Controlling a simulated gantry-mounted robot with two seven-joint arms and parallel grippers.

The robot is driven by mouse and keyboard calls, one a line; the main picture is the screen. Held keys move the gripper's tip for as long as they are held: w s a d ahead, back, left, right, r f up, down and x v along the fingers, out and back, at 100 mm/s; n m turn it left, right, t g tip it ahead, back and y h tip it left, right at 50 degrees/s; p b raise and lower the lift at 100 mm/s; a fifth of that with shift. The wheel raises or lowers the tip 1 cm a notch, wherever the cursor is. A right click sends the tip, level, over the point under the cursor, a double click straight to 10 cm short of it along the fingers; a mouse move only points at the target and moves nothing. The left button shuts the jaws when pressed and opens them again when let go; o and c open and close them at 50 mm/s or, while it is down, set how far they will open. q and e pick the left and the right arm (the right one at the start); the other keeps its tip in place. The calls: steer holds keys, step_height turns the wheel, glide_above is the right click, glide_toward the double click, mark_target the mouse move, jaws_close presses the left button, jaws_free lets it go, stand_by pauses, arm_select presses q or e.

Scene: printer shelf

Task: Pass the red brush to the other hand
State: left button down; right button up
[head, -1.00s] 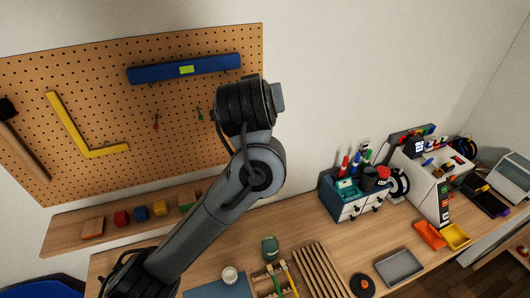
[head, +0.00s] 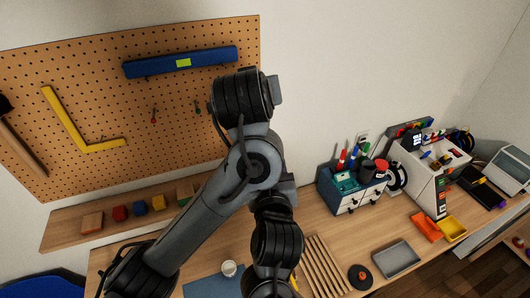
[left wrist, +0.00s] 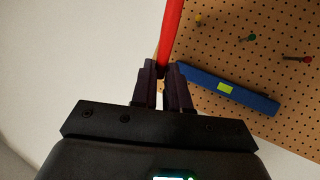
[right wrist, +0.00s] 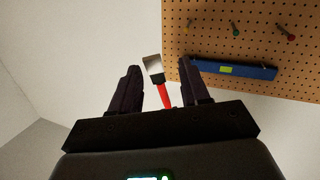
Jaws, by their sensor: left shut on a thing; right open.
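The red brush (left wrist: 169,32) runs up out of the left wrist view from between the fingers of my left gripper (left wrist: 164,72), which is shut on its red handle. In the right wrist view the brush (right wrist: 163,94) shows its red handle and a pale, flat head tilted up and left. My right gripper (right wrist: 160,68) is open, with the brush seen between its two fingers. I cannot tell how deep the brush sits there; it is not gripped. In the head view neither gripper's fingers nor the brush can be made out behind my arms.
A pegboard (head: 90,120) carries a blue level (head: 215,60) and a yellow square (head: 70,125). A shelf with several coloured blocks hangs below. The desk holds a pen organizer (head: 350,190), a slatted rack (head: 325,265) and a grey tray (head: 396,260). The wall at right is bare.

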steer(key=w+a+r+t, duration=0.1)
steer(key=w+r, duration=0.2)
steer(key=w, duration=0.4)
steer(key=shift+w+a+r+h, duration=0.2)
steer(key=shift+w+h, duration=0.1)
steer(key=shift+w, duration=0.1)
jaws_close()
arm_select(q)
steer(key=c, duration=1)
jaws_free()
steer(key=shift+c, duration=0.2)
steer(key=shift+s, duration=0.1)
